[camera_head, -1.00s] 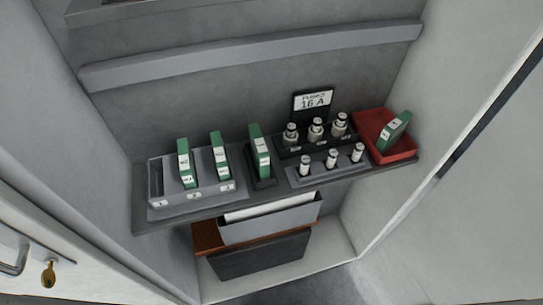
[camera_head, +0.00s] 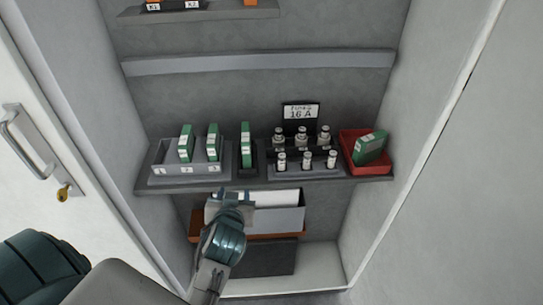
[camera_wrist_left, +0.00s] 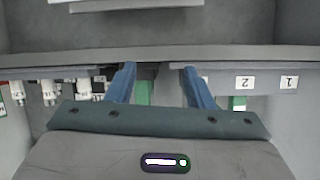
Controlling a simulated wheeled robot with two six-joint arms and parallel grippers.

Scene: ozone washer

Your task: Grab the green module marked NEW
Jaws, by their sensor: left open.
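Several green modules with white labels stand on the shelf; their lettering is too small to read, so I cannot tell which is marked NEW. One stands alone in a black holder (camera_head: 246,165), a green module (camera_head: 246,139). Two stand in the numbered grey rack (camera_head: 162,172): a left module (camera_head: 186,143) and a right module (camera_head: 213,142). Another module (camera_head: 370,148) leans in a red tray (camera_head: 349,155). My left gripper (camera_head: 232,194) is open and empty, low in front of the shelf edge. In the left wrist view, a green module (camera_wrist_left: 144,92) shows between its fingers (camera_wrist_left: 158,69).
Fuses (camera_head: 303,140) stand in two rows right of the lone module, before a "16 A" sign (camera_head: 301,112). Cabinet walls close both sides. A grey bin (camera_head: 288,219) sits below the shelf. A keyed door (camera_head: 40,150) stands at left.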

